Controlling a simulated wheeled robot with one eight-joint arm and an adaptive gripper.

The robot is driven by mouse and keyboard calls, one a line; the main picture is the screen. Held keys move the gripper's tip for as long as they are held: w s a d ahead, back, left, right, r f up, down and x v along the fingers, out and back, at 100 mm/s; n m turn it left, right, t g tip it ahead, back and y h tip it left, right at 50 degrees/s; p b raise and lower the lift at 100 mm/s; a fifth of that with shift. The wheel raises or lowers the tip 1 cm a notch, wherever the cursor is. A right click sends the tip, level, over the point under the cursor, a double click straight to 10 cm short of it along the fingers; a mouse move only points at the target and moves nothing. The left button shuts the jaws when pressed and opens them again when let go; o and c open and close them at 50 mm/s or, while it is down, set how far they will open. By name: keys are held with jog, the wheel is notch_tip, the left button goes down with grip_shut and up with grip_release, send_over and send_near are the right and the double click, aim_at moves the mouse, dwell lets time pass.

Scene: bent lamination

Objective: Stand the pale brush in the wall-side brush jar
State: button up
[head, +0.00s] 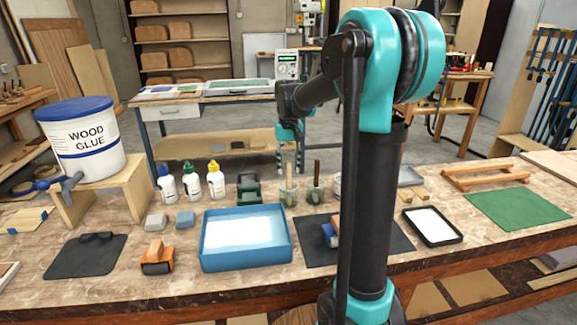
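Two small greenish glass jars stand side by side at the back of the bench, a left jar (288,195) and a right jar (316,195). A pale upright handle (289,170), seemingly the pale brush, rises from the left jar. A dark brown brush handle (317,171) stands in the right jar. My gripper (290,170) points down above the left jar, its fingers apart on either side of the pale handle, with gaps showing. Bristles are not clear. I cannot tell which jar is wall-side.
A dark green tool (249,188) stands just left of the jars, with several glue bottles (191,181) farther left. A blue tray (245,262) and a dark mat (318,252) lie in front. My arm hides the bench right of the jars.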

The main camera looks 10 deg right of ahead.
notch_tip(320, 180, up, 12)
dwell(0.6)
dwell(0.5)
